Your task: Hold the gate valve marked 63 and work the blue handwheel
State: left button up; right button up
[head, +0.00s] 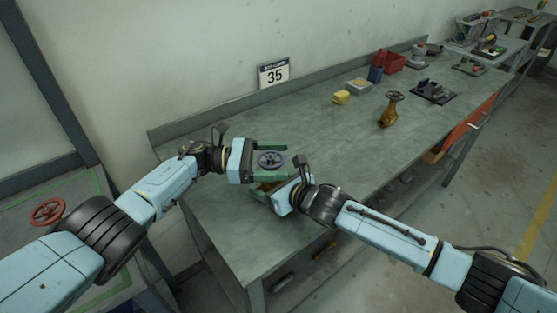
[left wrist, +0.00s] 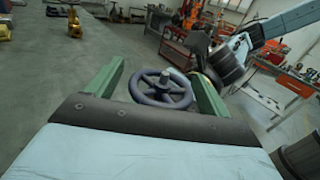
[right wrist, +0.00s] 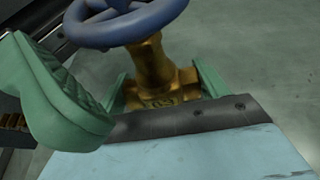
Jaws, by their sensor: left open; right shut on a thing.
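The gate valve has a brass body (right wrist: 152,68) and a blue handwheel (head: 270,159) on top, near the bench's near left end. Raised marks show on the body in the right wrist view, but I cannot read them surely. My right gripper (right wrist: 162,88) is shut on the lower body, one green finger on each side. My left gripper (head: 283,162) is open, its two green fingers on either side of the handwheel. In the left wrist view, the wheel (left wrist: 161,88) sits between the fingers with gaps visible. The valve's base is mostly hidden in the head view.
Another brass valve (head: 388,112) stands farther along the grey bench (head: 330,135). A red handwheel (head: 48,211) is at far left. The bench middle is clear.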

pick_arm(q)
jog(key=a, duration=1.1)
jog(key=shift+w, duration=0.3)
jog(key=shift+f, duration=0.15)
jog(key=shift+w+d+f+n+t+y, duration=0.15)
jog(key=shift+d+f+n+t+y, duration=0.2)
jog(key=shift+f+n+t, duration=0.3)
jog(key=shift+w+d+f+n+t+y, duration=0.2)
jog(key=shift+f+n+t+y, duration=0.15)
jog(key=shift+f+n+t, duration=0.25)
jog(key=shift+d+f+n+t, duration=0.15)
jog(key=shift+f+n+t, duration=0.25)
jog(key=shift+t, duration=0.15)
jog(key=shift+s+d+f+n+t+y, duration=0.15)
jog(key=shift+f+n+t+y, duration=0.3)
jog(key=shift+n+t+y, duration=0.35)
jog(key=shift+s+d+f+n+t+y, duration=0.15)
jog(key=shift+s+n+t+y, duration=0.4)
jog(key=shift+t, duration=0.55)
jog(key=s+r+n+t, duration=0.3)
jog(key=s+r+t, duration=0.3)
jog(key=s, duration=0.1)
jog(key=shift+y, duration=0.25)
jog(key=x, duration=1.2)
jog(key=shift+w+d+f, duration=0.1)
jog(key=shift+d+f, duration=0.2)
jog(key=shift+f, duration=0.1)
